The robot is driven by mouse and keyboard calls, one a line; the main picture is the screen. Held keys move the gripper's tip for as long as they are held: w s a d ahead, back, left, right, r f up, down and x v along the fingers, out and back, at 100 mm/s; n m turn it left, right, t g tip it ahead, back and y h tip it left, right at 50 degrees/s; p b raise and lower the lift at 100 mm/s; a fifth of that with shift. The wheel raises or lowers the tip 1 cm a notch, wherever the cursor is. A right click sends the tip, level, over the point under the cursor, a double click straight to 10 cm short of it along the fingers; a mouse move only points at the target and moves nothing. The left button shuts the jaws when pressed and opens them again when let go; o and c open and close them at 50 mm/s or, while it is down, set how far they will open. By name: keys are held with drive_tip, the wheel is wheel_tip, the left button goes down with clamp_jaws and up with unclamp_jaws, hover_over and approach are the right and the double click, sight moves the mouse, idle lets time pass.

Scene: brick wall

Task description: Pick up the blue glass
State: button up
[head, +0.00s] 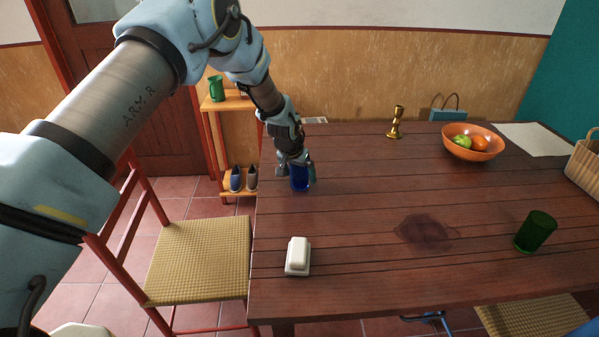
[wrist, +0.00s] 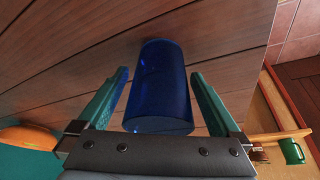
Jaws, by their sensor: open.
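The blue glass (head: 300,178) stands on the wooden table (head: 350,215) near its left edge. My gripper (head: 296,177) is at the glass, coming down from above and behind it, and partly covers it in the head view. In the wrist view the blue glass (wrist: 160,88) lies between the two teal fingers of my gripper (wrist: 160,98). The fingers are open, one on each side, with a visible gap to the glass on both sides.
A white butter dish (head: 298,256) is in front of the glass. A green glass (head: 535,232) stands at the right, beyond a dark stain (head: 425,230). A brass candlestick (head: 396,122) and an orange fruit bowl (head: 473,142) are farther back. The table's middle is clear.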

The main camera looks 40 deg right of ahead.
drive_tip(key=shift+w+d+f, duration=0.1)
drive_tip(key=shift+f, duration=0.2)
drive_tip(key=c, duration=1.3)
drive_tip(key=shift+c, duration=0.8)
drive_tip(key=shift+r, duration=0.15)
